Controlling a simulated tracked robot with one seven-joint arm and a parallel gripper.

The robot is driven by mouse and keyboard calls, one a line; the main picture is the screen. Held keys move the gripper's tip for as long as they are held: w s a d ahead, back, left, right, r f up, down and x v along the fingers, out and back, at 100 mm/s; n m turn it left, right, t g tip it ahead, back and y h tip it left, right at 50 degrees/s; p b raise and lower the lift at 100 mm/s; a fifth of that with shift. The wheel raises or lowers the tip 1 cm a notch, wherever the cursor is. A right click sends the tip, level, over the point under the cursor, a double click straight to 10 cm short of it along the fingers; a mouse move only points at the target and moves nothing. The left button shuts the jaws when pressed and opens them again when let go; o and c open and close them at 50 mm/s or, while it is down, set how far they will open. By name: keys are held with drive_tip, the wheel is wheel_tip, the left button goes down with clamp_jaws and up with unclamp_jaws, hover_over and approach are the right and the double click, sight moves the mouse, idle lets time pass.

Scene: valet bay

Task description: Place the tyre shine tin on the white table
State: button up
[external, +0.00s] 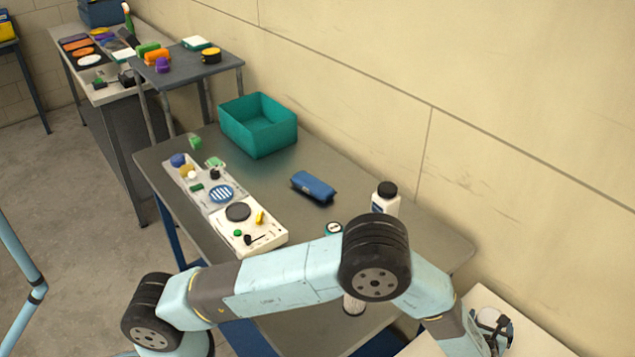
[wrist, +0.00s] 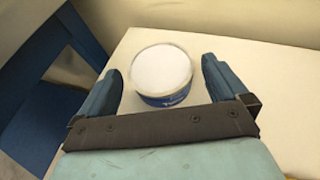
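A round tin with a white lid and blue side, which I take as the tyre shine tin (wrist: 161,70), stands upright on the white table (wrist: 262,62) in the wrist view. My gripper (wrist: 162,66) has its two blue fingers on either side of it, with a small gap showing at each side. In the external view, my gripper (external: 493,335) is low at the bottom right, over the white table (external: 545,345). The tin's white lid (external: 489,317) shows there, partly hidden by my gripper. The tin's lettering is too small to read.
A grey table (external: 370,195) behind my arm holds a teal bin (external: 258,125), a blue case (external: 314,186), a white bottle (external: 385,200), a small round tin (external: 333,229) and white trays (external: 250,232) of small items. The wall runs close along the right. The white table is bare around the tin.

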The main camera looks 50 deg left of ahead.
drive_tip(key=shift+r, duration=0.1)
drive_tip(key=v, duration=1.1)
drive_tip(key=shift+s+d+r, duration=0.1)
drive_tip(key=shift+s, duration=0.15)
drive_tip(key=shift+r, duration=0.25)
drive_tip(key=s+a+r+n+g+y, duration=0.1)
drive_tip(key=s+a+r+n+g, duration=0.45)
drive_tip(key=a+r, duration=0.85)
drive_tip(key=a+r+n+g+y, duration=0.15)
drive_tip(key=a+r+n, duration=0.75)
drive_tip(key=a, duration=0.9)
drive_tip(key=s+a+r+n+g+h, duration=0.1)
drive_tip(key=s+a+r+n+h, duration=0.25)
drive_tip(key=s+a+n, duration=0.5)
drive_tip(key=s+a+r+n+g+h, duration=0.1)
drive_tip(key=s+a+r+n+h, duration=0.15)
drive_tip(key=s+a+r, duration=0.65)
drive_tip(key=s+d+f+n+t, duration=0.1)
drive_tip(key=s+f+n, duration=0.1)
drive_tip(key=s, duration=0.4)
drive_tip(key=s+d+f+n+t+h, duration=0.1)
drive_tip(key=s+f+n, duration=0.1)
drive_tip(key=s+n, duration=0.2)
drive_tip(key=shift+s, duration=1)
